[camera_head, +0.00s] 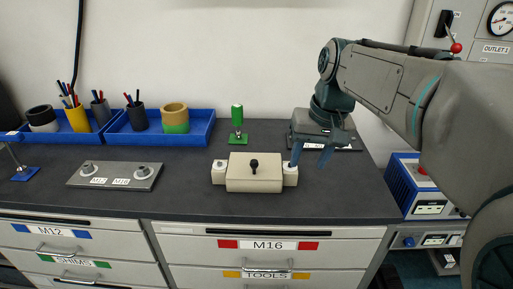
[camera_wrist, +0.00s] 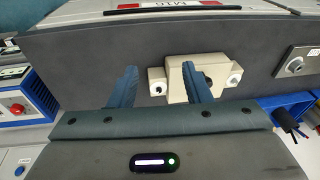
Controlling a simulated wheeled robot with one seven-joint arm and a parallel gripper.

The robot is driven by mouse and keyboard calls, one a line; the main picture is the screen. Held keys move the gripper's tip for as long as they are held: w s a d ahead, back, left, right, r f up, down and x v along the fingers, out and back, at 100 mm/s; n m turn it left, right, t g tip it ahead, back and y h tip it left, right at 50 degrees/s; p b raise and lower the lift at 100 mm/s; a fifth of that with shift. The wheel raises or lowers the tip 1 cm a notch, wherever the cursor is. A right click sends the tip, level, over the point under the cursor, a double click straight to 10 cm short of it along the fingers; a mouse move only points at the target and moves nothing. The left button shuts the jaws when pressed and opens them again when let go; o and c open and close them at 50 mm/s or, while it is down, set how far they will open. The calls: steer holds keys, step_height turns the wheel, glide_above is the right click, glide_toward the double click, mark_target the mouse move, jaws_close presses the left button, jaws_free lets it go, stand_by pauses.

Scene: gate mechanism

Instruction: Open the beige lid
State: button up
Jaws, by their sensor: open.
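In the wrist view the lid (camera_wrist: 181,82) shows beyond my gripper (camera_wrist: 158,84), partly hidden behind one finger. The fingers look apart from the lid, though the exact gap cannot be told.
The dark worktop (camera_head: 200,199) has free room in front of the lid. A metal plate with two bolts (camera_head: 115,176) lies at left. A green-handled tool (camera_head: 237,121) stands behind the lid. Blue trays (camera_head: 158,136) with cups stand along the back. Drawers labelled M16 (camera_head: 268,245) are below.

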steer(key=w+a+r+g, duration=0.1)
steer(key=w+a+r, duration=0.25)
steer(key=w, duration=0.45)
steer(key=n+g+b, duration=0.1)
glide_toward(255, 160)
steer(key=shift+y, duration=0.3)
steer(key=f, duration=0.3)
steer(key=a+f, duration=0.1)
steer(key=f, duration=0.2)
steer(key=f+b, duration=0.1)
steer(key=f, duration=0.2)
steer(key=shift+a, duration=0.15)
jaws_close()
